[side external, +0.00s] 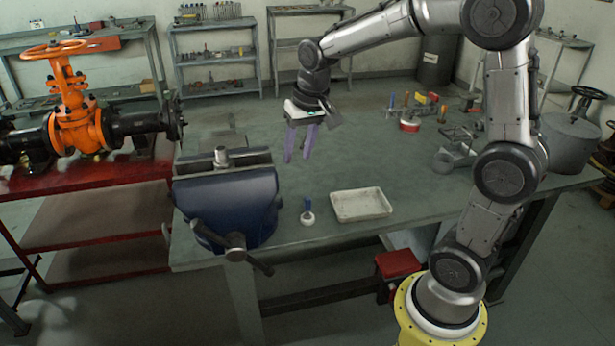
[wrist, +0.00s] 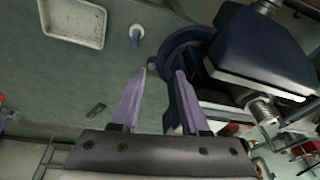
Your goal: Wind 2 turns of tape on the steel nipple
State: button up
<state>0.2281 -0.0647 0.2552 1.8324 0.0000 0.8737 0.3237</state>
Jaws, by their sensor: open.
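The steel nipple (side external: 221,156) stands upright in the jaws of the blue vise (side external: 228,200) at the bench's left front. In the wrist view the vise (wrist: 255,50) fills the upper right, and a silver cylinder there looks like the nipple (wrist: 261,108). A small white roll with a blue top, seemingly the tape (side external: 308,217), sits on the bench right of the vise; it also shows in the wrist view (wrist: 136,32). My gripper (side external: 297,160) is open and empty, its purple fingers (wrist: 160,72) pointing down above the bench, behind and right of the vise.
A shallow pale tray (side external: 361,204) lies right of the tape. The vise handle (side external: 236,248) sticks out in front. Small tools and a red tape-like roll (side external: 409,125) stand at the back right. An orange gate valve (side external: 75,110) is on a red table at left. The middle bench is clear.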

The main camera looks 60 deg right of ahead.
jog(key=w+d+f+m+g, duration=0.1)
jog(key=w+d+f+g, duration=0.1)
jog(key=d+f, duration=0.35)
send_over(307, 197)
jog(key=shift+m+g+y, duration=0.3)
jog(key=shift+m+g, duration=0.1)
notch_tip(307, 197, down, 6)
jog(key=shift+s+f, duration=0.1)
jog(key=shift+s, duration=0.05)
jog(key=shift+f, duration=3.3)
grip_shut()
jog(key=shift+r, duration=0.1)
jog(key=shift+r, duration=2.4)
